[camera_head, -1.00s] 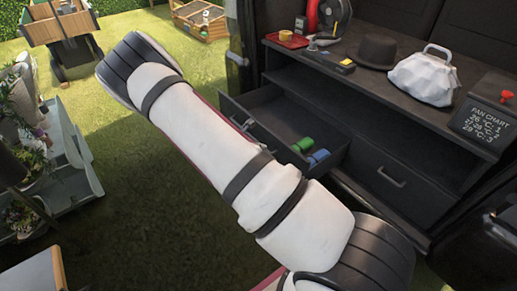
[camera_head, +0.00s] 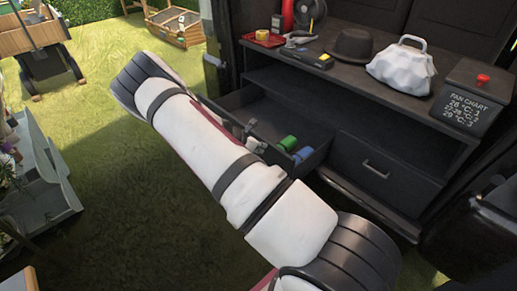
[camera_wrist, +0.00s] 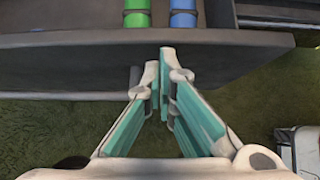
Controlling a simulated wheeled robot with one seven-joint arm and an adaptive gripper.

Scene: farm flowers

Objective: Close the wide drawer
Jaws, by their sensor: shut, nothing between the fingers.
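The wide drawer (camera_head: 312,161) is the left one of the dark cabinet and stands open in the head view. A green roll (camera_head: 288,143) and a blue roll (camera_head: 303,155) lie inside it. My white arm hides much of its front in the head view. In the wrist view, the drawer's dark front panel (camera_wrist: 70,62) crosses the picture, with the green roll (camera_wrist: 137,14) and blue roll (camera_wrist: 183,14) behind it. My gripper (camera_wrist: 160,72) is shut and empty, its tips over the panel in the picture. I cannot tell whether they touch it.
A shut drawer (camera_head: 390,182) sits to the right. The cabinet top (camera_head: 325,75) holds a red tray (camera_head: 264,39), a dark hat (camera_head: 354,46), a white bag (camera_head: 402,66) and a fan chart box (camera_head: 470,97). Grey shelving (camera_head: 45,190) stands at left. Grass between is open.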

